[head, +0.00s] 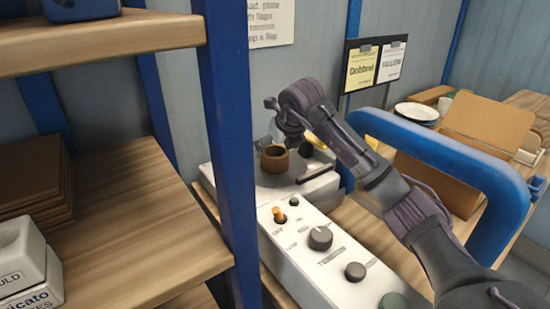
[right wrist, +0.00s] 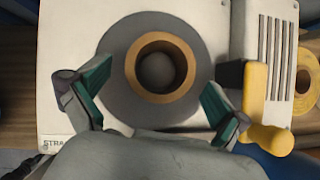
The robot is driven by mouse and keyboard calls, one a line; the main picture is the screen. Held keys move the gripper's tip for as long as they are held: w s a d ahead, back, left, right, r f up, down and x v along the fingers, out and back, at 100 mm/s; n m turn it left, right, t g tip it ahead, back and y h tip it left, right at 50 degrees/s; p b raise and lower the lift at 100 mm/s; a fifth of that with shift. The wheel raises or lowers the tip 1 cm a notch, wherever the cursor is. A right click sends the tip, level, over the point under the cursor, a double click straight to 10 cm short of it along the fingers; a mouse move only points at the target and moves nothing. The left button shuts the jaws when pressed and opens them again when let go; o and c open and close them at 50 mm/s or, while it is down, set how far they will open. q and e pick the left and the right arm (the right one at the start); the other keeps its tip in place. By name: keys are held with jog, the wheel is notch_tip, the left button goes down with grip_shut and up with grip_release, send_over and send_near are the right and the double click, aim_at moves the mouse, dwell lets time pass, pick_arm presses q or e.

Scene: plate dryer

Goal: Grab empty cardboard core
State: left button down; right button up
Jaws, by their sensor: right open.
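The empty cardboard core (head: 275,158) is a short brown ring on the round grey plate of a white machine in the head view. In the right wrist view the core (right wrist: 160,67) is seen from above, with a grey rounded post inside it. My right gripper (right wrist: 150,95) is open above the machine, one green-padded finger on each side of the core, with gaps to it. In the head view my right gripper (head: 282,128) is just above the core, partly hidden by its own arm. My left gripper is not in view.
The white machine (head: 335,265) has knobs and an orange switch. A blue post (head: 228,150) and wooden shelves (head: 125,215) stand at left. A blue curved frame (head: 440,145) is at right. A yellow handle (right wrist: 262,118) is close beside the right finger; a yellow roll (right wrist: 304,80) lies beyond.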

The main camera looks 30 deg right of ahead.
aim_at(275, 153)
jog(key=x, duration=0.3)
jog(key=shift+w+f, duration=0.1)
jog(key=shift+w, duration=0.1)
jog(key=c, duration=0.9)
